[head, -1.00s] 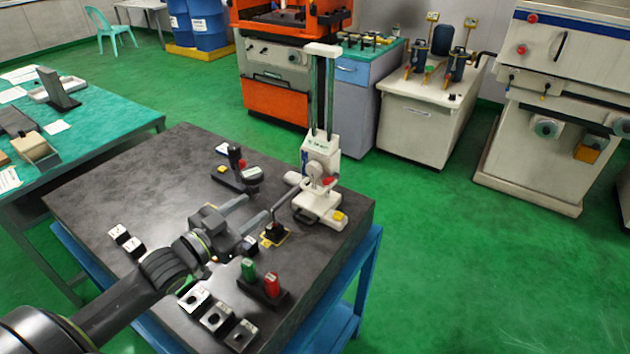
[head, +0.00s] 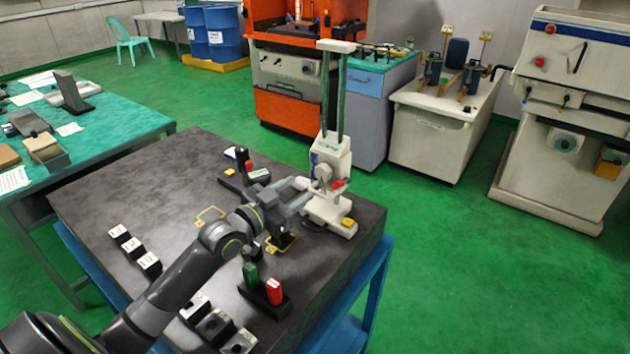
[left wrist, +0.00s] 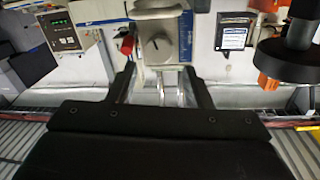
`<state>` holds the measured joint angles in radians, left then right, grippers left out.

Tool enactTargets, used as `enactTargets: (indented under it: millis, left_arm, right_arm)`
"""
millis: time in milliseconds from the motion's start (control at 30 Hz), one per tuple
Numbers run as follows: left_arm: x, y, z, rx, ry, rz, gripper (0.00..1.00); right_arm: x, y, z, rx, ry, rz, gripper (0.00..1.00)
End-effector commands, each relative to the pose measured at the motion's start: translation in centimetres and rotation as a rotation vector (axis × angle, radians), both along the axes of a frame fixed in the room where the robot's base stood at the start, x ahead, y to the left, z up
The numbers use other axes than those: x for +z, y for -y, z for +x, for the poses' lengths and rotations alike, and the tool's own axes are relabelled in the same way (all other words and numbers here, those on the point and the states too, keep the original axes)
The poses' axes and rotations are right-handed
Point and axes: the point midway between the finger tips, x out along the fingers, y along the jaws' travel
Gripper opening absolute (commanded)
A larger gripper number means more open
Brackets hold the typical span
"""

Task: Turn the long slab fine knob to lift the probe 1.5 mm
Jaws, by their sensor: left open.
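The white gauge stand (head: 331,160) with two tall dark columns stands upright near the right corner of the dark slab (head: 110,185). A round grey knob (head: 324,173) is on its front; it also shows in the left wrist view (left wrist: 156,47), with a pale mark on its face. My left gripper (head: 302,191) points at the stand, just in front of the knob. In the left wrist view its two fingers (left wrist: 160,84) are apart, with nothing between them, and the knob lies beyond the gap. I cannot make out the probe tip. My right gripper is out of view.
A red knob (head: 337,184) sits beside the grey one. Green (head: 250,274) and red (head: 273,290) blocks stand in a holder near the slab's front right. Several small blocks line the front left. A dark stand (head: 243,165) is behind my left arm.

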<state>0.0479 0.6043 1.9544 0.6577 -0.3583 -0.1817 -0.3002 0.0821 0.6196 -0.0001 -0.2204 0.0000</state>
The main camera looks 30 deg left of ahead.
Motion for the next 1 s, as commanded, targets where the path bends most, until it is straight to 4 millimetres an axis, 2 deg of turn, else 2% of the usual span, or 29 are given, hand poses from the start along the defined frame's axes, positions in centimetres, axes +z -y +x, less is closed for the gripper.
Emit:
enactTargets:
  millis: [100, 333, 500, 800, 1000]
  left_arm:
    - [0.2, 0.6, 2.3, -0.001, 0.002, -0.005, 0.46]
    - [0.1, 1.4, 5.5, 0.000, 0.001, -0.002, 0.46]
    - [0.1, 1.7, 6.5, -0.001, 0.001, 0.000, 0.46]
    - [0.1, 1.7, 6.7, -0.001, 0.000, 0.001, 0.46]
    - [0.0, 1.7, 6.6, -0.001, 0.000, 0.001, 0.21]
  right_arm:
    - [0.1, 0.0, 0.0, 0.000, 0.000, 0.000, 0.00]
    - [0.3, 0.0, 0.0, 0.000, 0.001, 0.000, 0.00]
    - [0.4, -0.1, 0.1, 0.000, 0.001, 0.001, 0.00]
    - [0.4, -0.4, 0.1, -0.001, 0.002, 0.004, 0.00]
    - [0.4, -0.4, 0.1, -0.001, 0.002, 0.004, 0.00]
